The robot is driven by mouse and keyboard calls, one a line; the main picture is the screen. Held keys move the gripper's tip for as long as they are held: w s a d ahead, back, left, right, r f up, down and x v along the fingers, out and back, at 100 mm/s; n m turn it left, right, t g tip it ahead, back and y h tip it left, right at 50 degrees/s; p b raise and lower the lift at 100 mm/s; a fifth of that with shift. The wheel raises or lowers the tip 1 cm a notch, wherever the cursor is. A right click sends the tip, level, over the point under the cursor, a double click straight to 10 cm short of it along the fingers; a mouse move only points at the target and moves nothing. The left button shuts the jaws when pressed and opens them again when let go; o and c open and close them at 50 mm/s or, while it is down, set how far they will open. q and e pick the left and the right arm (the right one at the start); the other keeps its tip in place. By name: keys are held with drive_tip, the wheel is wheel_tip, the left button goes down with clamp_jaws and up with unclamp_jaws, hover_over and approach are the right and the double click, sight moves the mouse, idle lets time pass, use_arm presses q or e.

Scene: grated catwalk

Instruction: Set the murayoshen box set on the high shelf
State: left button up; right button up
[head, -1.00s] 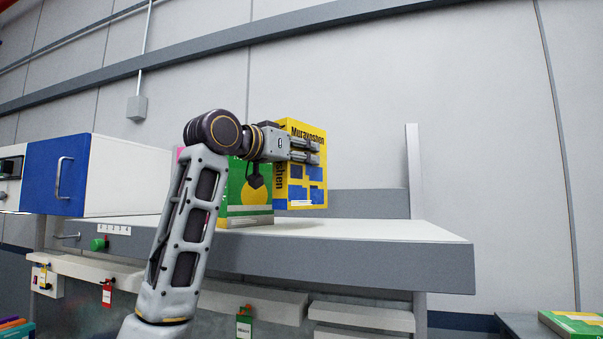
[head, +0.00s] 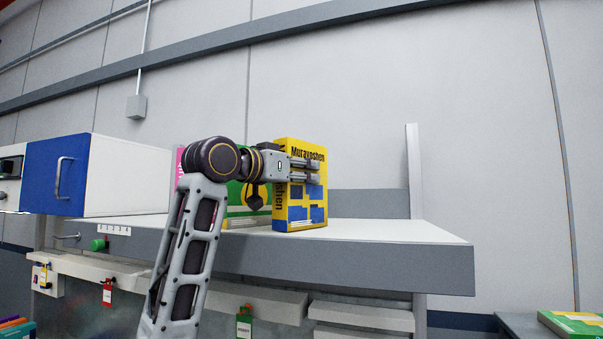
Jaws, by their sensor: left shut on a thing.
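The murayoshen box set (head: 307,213) is a yellow box with blue blocks and dark "Murayoshen" lettering. It stands upright at the high shelf's white top, near the front edge; its base looks to be at the surface, though I cannot tell if it touches. My left gripper (head: 304,171) is shut on the box at its upper part, coming in from the left. The high shelf (head: 390,231) has a white top and a grey front edge. My right gripper is not in view.
A green box (head: 236,207) and a pink item (head: 180,165) stand left of the box set, partly hidden by my arm. A blue-and-white cabinet (head: 125,175) is at the left. The shelf's right part is clear up to a white upright post (head: 414,170).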

use_arm(q)
drive_tip(key=shift+f, duration=0.1)
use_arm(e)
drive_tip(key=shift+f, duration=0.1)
use_arm(q)
drive_tip(key=o, duration=1.3)
drive_tip(key=shift+s, duration=0.1)
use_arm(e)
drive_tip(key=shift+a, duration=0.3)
use_arm(q)
drive_tip(key=b+v, duration=0.4)
drive_tip(key=v, duration=0.8)
drive_tip(key=shift+b, duration=0.3)
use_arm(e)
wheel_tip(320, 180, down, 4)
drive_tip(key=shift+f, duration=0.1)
